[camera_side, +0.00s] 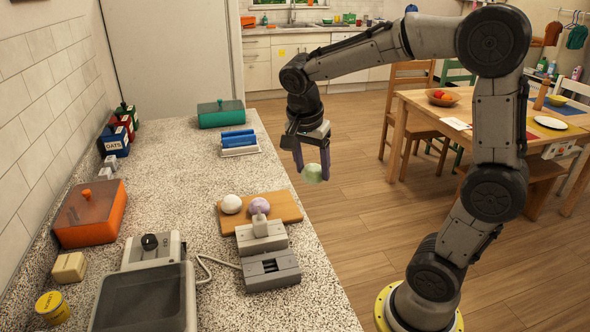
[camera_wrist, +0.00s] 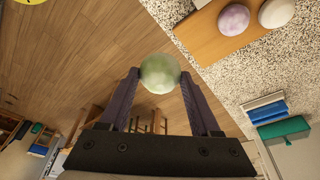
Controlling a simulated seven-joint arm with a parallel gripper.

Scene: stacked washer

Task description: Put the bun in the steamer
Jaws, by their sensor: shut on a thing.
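A pale green bun (camera_side: 312,174) is held between the fingertips of my gripper (camera_side: 312,163), which points down. The gripper is in the air, right of the counter's edge in the side view. In the wrist view, the green bun (camera_wrist: 160,72) sits between the two purple fingers. A white bun (camera_side: 231,204) and a purple bun (camera_side: 259,205) lie on a wooden board (camera_side: 287,206), left of and below the gripper in the side view. No container is plainly recognisable as the steamer. A low grey appliance with a dark lid (camera_side: 146,297) stands at the front left.
The counter also holds an orange box with a see-through lid (camera_side: 91,212), a green box (camera_side: 220,114), a blue-topped rack (camera_side: 238,141) and a grey stepped device (camera_side: 268,262) beside the board. Speckled counter is clear around the middle. A dining table (camera_side: 470,112) stands behind my arm.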

